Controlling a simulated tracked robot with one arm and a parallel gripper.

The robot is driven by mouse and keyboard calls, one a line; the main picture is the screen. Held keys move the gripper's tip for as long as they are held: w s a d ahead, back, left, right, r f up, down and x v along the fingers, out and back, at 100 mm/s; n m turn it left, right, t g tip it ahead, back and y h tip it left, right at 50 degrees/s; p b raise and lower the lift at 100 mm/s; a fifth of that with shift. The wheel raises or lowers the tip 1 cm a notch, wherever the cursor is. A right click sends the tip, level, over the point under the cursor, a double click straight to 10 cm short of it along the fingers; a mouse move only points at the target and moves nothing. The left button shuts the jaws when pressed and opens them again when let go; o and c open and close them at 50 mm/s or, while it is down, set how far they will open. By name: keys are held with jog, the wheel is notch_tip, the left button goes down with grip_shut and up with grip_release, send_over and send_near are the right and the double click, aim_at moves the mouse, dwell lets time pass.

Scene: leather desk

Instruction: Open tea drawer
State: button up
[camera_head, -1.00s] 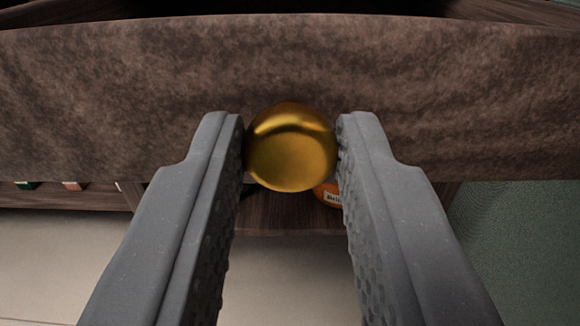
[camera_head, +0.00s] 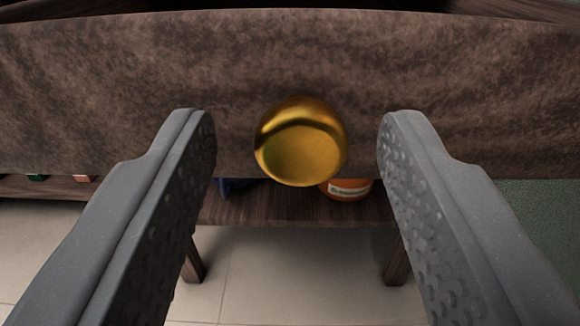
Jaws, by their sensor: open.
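A round golden knob (camera_head: 301,142) sits on the brown, leather-like front of a drawer (camera_head: 100,95). A dark gap shows along the drawer's top edge, so it looks pulled out at least partly. My gripper (camera_head: 296,130) is open, with one grey finger on each side of the knob. Clear space shows between the knob and both fingers, a little more on the left. Neither finger touches it. The inside of the drawer is mostly hidden.
Below the drawer is a wooden shelf (camera_head: 290,209) with an orange labelled container (camera_head: 347,188) and a blue item (camera_head: 235,185), partly hidden. Small items stand at the far left. Pale tiled floor (camera_head: 290,265) and a green surface (camera_head: 545,215) at right lie below.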

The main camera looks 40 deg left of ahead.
jog(key=p+v, duration=0.1)
jog(key=v, duration=1.2)
jog(key=shift+s+d, duration=0.2)
jog(key=shift+d, duration=0.05)
